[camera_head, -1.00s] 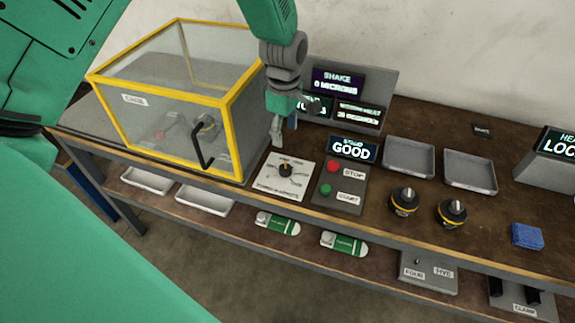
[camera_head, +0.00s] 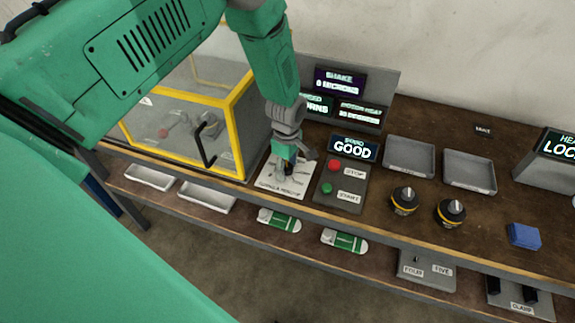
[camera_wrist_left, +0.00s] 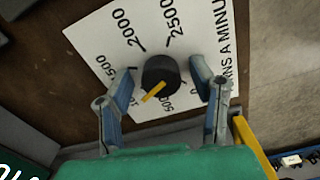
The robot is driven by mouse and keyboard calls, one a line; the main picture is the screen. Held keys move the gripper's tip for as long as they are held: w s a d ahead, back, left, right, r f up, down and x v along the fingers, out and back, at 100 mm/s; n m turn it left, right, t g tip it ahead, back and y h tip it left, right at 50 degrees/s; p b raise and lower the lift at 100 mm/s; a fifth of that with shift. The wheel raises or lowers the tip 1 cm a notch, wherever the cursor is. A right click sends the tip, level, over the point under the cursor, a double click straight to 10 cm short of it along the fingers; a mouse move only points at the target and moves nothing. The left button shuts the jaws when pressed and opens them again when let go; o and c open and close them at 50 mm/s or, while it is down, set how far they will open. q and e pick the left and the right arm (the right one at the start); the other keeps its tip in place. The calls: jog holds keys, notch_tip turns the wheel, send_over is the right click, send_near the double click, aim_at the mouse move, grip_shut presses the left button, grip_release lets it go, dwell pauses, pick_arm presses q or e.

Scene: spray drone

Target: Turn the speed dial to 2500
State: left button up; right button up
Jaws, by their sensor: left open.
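The speed dial (camera_wrist_left: 160,76) is a black round knob with a yellow pointer on a white plate (camera_wrist_left: 105,32). In the left wrist view the pointer aims down-left, away from the 2500 mark at the upper right. My left gripper (camera_wrist_left: 163,82) is open, with one blue-grey finger on each side of the knob; I cannot tell whether they touch it. In the head view the left gripper (camera_head: 286,168) is over the plate (camera_head: 299,190) and hides most of the dial. My right gripper is not in view.
A yellow-framed clear case (camera_head: 232,135) stands close left of the plate. A stop and start button box (camera_head: 342,187) is close right. Display screens (camera_head: 345,98) stand behind. Two black knobbed jars (camera_head: 405,201) and grey trays (camera_head: 409,156) are farther right.

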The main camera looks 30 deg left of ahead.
pick_arm(q)
jog(key=c, duration=1.1)
jog(key=shift+c, duration=0.2)
